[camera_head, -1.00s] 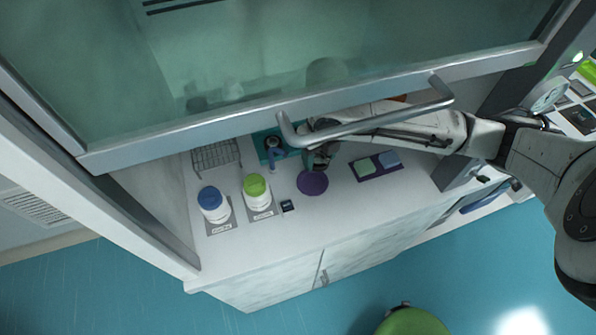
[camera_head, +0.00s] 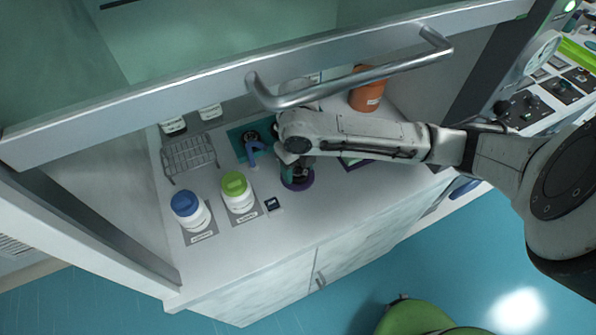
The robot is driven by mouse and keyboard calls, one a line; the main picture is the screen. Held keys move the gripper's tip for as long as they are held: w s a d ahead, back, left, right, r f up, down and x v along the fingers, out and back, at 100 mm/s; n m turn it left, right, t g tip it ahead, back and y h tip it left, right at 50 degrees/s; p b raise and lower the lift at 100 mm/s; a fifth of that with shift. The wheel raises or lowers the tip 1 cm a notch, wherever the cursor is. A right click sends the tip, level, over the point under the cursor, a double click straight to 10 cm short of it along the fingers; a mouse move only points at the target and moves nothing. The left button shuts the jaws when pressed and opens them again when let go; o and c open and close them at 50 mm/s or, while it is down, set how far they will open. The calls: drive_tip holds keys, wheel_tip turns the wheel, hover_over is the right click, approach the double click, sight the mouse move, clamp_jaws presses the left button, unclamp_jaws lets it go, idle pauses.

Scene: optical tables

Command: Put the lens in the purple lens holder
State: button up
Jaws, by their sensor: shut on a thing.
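A round purple piece (camera_head: 307,185) lies on the white bench inside a hood; I cannot tell whether it is the purple lens holder. My gripper (camera_head: 296,174) points down over it and covers most of it, leaving a purple rim showing. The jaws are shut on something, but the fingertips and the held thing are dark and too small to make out. I cannot tell whether they touch the purple piece. No lens can be clearly made out.
The raised hood sash with its metal handle (camera_head: 350,80) hangs above my arm. A blue-capped bottle (camera_head: 190,212) and a green-capped bottle (camera_head: 237,193) stand left. A wire rack (camera_head: 190,157), teal mat (camera_head: 238,137) and orange container (camera_head: 368,92) are farther back.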

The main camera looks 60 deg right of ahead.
sight(298, 171)
drive_tip(key=shift+f, duration=0.2)
drive_tip(key=shift+f, duration=0.1)
drive_tip(key=o, duration=1.1)
drive_tip(key=shift+c, duration=0.2)
wheel_tip(298, 171, up, 12)
drive_tip(key=p, duration=0.8)
drive_tip(key=shift+r, duration=0.25)
